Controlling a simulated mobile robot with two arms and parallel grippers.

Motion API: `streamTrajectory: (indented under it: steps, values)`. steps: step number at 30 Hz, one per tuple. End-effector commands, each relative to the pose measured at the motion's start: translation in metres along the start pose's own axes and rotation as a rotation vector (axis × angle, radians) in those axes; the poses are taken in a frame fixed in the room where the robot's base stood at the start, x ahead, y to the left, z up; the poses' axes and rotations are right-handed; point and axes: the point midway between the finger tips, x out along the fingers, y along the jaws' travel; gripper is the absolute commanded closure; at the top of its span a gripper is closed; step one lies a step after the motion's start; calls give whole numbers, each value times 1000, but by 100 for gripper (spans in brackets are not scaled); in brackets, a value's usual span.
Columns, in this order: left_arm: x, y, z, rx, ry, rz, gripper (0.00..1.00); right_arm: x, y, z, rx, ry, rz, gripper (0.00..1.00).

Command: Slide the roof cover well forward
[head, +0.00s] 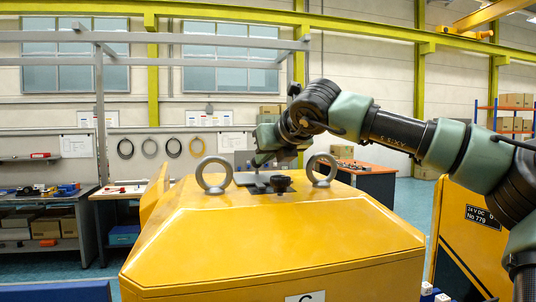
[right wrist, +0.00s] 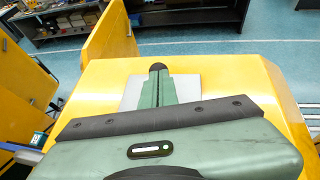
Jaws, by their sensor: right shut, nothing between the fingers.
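The roof cover appears to be the flat grey plate (head: 246,179) on top of the yellow housing (head: 270,240), between two grey lifting rings. A black knob (head: 280,184) stands at its near right side in the head view. My right gripper (head: 258,165) reaches in from the right above the plate, fingers pointing down. In the right wrist view its shut, empty fingers (right wrist: 158,72) lie in front of the grey plate (right wrist: 186,88), hiding its middle. I cannot tell whether the fingertips touch the plate. My left gripper is not in view.
The lifting rings (head: 214,175) and (head: 321,169) stand upright on either side of the plate. Open yellow panels (head: 157,190) and (head: 465,240) flank the housing. Workbenches (head: 118,192) stand behind. The front of the yellow roof is bare.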

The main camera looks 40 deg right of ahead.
Motion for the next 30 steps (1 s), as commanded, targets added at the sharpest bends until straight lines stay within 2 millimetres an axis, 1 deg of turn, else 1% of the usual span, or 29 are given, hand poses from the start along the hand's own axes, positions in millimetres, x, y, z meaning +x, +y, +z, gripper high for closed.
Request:
streamTrajectory:
  steps: [1, 5, 8, 11, 18, 21, 24, 30]
  values:
    - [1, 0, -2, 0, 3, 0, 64, 2, -1, -4, 1, 9, -2, 100]
    - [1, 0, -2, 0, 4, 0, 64, 2, 0, -4, 1, 10, -2, 100]
    - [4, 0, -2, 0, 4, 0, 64, -4, 0, -5, 1, 8, -2, 100]
    - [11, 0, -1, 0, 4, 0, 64, -18, 0, -4, 1, 2, -1, 100]
    - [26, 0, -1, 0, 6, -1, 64, -61, 0, -3, 1, -3, -2, 100]
    - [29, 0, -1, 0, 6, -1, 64, -74, 0, -3, 1, -2, -2, 100]
    - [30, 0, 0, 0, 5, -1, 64, -81, 0, -2, 1, -1, -3, 100]
    - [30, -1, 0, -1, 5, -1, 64, -84, 0, -2, 0, 1, -2, 100]
